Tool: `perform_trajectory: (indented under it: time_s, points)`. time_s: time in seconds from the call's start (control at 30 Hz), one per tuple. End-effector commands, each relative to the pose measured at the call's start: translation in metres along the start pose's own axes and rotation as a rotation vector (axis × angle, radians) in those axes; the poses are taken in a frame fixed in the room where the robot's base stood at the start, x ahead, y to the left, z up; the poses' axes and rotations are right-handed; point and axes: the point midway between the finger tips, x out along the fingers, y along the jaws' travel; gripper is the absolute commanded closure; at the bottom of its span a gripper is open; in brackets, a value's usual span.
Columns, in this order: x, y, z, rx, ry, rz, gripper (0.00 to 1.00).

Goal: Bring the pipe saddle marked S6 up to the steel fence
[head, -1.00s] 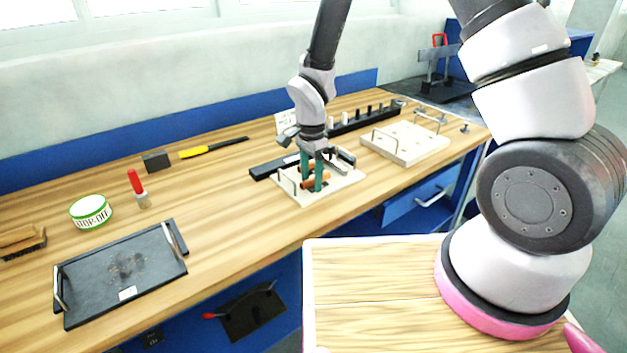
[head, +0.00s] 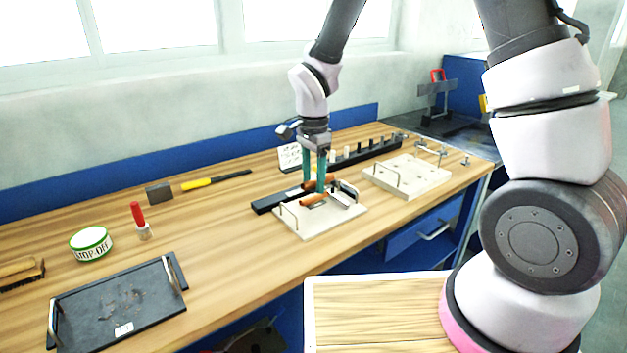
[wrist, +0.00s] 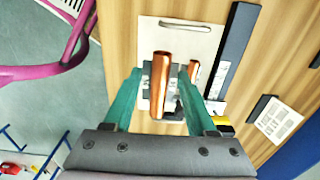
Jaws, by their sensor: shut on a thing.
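My gripper (head: 319,188) points down over a pale board (head: 301,228). Its teal fingers are shut on a grey saddle piece with a copper pipe (wrist: 161,85), which lies between the fingertips in the wrist view. I cannot read an S6 mark. A gap between the held piece and the bar is visible there.
Wire handles stand on the board near my gripper. A second pale board (head: 410,178) with handles lies to the right, and a black rack of pegs (head: 370,152) behind. A black tray (head: 85,310), tin (head: 91,244) and red-topped bottle (head: 139,220) stand left. The bench between is clear.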

Motion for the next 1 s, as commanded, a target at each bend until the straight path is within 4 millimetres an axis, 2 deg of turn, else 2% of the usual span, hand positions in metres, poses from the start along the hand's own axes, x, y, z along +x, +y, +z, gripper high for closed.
perform_trajectory:
  time_s: [1.0]
  points:
    - [0.040, 0.000, 0.000, 0.000, 0.000, 0.001, 1.00]
